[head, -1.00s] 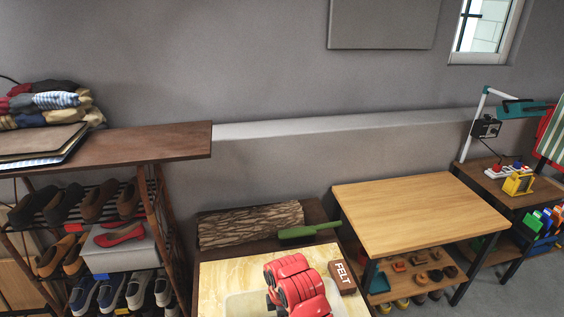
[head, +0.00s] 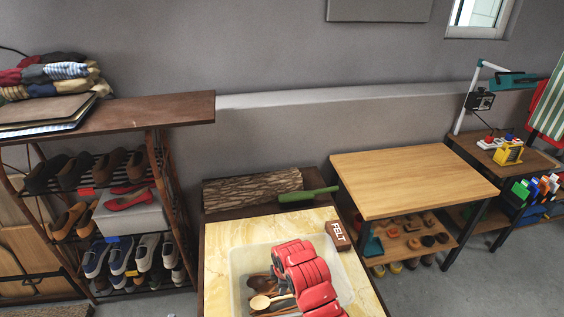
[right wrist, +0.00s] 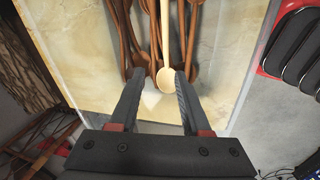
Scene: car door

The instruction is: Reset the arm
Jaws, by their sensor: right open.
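My right gripper (right wrist: 159,76) is open in the right wrist view. Its two dark fingers point toward several wooden spoons, and nothing is clamped between them. The bowl of a pale wooden spoon (right wrist: 165,82) shows between the fingertips; I cannot tell whether they touch it. Darker brown spoons (right wrist: 126,40) lie on both sides of it. The pale spoon (head: 260,302) also shows left of this arm. My left gripper is not in view.
A shoe rack (head: 110,215) stands left; a bare wooden table (head: 410,180) stands right.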

